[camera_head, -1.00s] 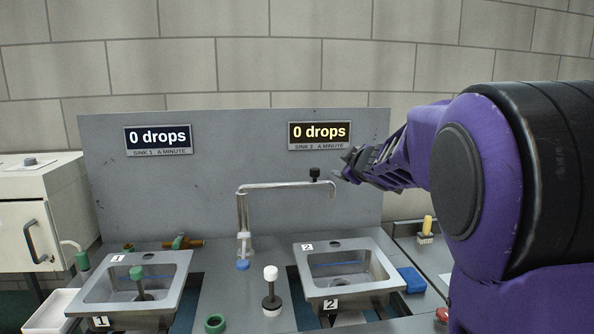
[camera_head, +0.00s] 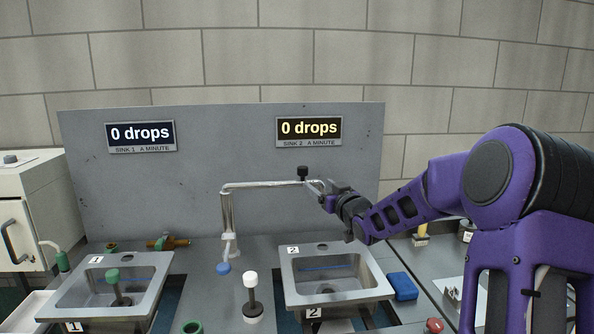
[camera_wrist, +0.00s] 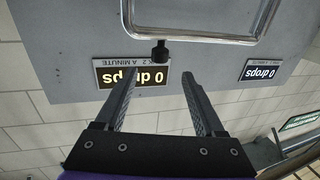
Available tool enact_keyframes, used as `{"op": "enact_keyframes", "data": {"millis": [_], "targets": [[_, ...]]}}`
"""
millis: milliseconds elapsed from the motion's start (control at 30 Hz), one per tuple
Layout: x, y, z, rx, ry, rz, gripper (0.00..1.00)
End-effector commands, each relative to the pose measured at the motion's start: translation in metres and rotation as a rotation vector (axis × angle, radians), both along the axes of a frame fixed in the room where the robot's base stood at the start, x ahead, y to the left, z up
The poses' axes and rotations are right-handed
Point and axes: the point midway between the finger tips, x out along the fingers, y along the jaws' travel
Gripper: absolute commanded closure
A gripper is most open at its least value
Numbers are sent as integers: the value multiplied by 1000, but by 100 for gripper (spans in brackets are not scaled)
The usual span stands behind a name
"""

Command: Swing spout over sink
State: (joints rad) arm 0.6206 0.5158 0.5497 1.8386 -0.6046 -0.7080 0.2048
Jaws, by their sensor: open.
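The silver spout (camera_head: 265,185) rises from the counter between the two sinks and reaches right, toward the side of sink 2 (camera_head: 291,291). A black knob (camera_head: 302,172) stands on its far end. My gripper (camera_head: 324,193) is close to the right of the spout's tip. In the wrist view, which is upside down, my gripper (camera_wrist: 158,77) is open and empty. The knob (camera_wrist: 160,50) is just ahead, roughly in line with the gap between the fingers. The spout's pipe (camera_wrist: 200,39) also shows there. Sink 1 (camera_head: 155,262) is at the left.
A grey panel (camera_head: 230,135) with two "0 drops" displays stands behind. A white-topped post (camera_head: 250,282) and a blue knob (camera_head: 223,268) are between the sinks. A blue block (camera_head: 402,286) lies right of sink 2. A red button (camera_head: 434,325) is at the front right.

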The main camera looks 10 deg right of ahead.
Motion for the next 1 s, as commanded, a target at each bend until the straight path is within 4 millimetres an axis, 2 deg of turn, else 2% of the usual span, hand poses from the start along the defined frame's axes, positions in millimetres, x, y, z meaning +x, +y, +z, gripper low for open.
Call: {"op": "enact_keyframes", "data": {"millis": [200, 600, 800, 1000], "targets": [[43, 13, 0, 2, 0, 3, 29], [113, 32, 0, 1, 0, 2, 29], [136, 38, 0, -1, 0, 2, 29], [147, 41, 0, -1, 1, 1, 29]]}}
